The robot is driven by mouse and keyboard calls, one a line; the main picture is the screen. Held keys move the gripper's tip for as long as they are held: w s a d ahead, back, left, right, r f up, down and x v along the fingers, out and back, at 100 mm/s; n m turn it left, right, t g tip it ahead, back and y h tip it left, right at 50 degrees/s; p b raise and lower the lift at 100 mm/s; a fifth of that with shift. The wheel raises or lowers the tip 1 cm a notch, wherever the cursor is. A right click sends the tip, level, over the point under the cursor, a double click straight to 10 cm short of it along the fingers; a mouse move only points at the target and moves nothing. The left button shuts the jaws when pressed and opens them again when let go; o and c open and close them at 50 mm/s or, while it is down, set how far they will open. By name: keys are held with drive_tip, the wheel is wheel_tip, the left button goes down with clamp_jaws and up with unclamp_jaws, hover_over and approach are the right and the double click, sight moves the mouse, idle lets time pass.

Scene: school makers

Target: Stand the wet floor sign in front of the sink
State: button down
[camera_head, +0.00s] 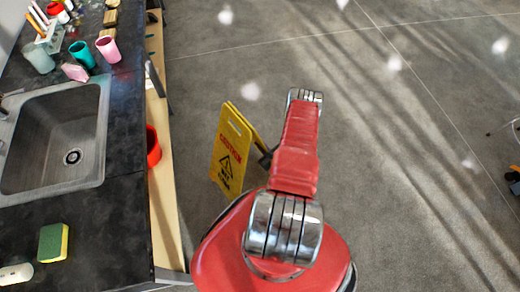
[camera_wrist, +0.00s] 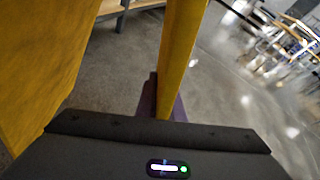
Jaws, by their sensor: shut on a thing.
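The yellow wet floor sign (camera_head: 229,153) is an A-frame with its two panels spread, just right of the counter front in the head view. The sink (camera_head: 58,135) is set in the dark counter to its left. My gripper (camera_head: 268,158) is mostly hidden behind my red arm and the sign in the head view. In the wrist view my gripper (camera_wrist: 158,98) is shut on the edge of one yellow panel (camera_wrist: 183,50); the other panel (camera_wrist: 40,65) fills the left side. The sign's feet and their contact with the floor are hard to make out.
The dark counter (camera_head: 125,215) runs along the left, with cups, a sponge (camera_head: 53,242) and a soap bar on it. A red bucket-like thing (camera_head: 153,146) sits under its edge. The grey floor (camera_head: 400,150) to the right is open, with a dark object at the far right edge.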

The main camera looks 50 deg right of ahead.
idle(0.3)
wheel_tip(320, 180, down, 4)
drive_tip(key=shift+f, duration=0.1)
idle(0.4)
drive_tip(key=c, duration=2.4)
unclamp_jaws()
drive_tip(key=o, duration=0.5)
drive_tip(key=v, duration=1.2)
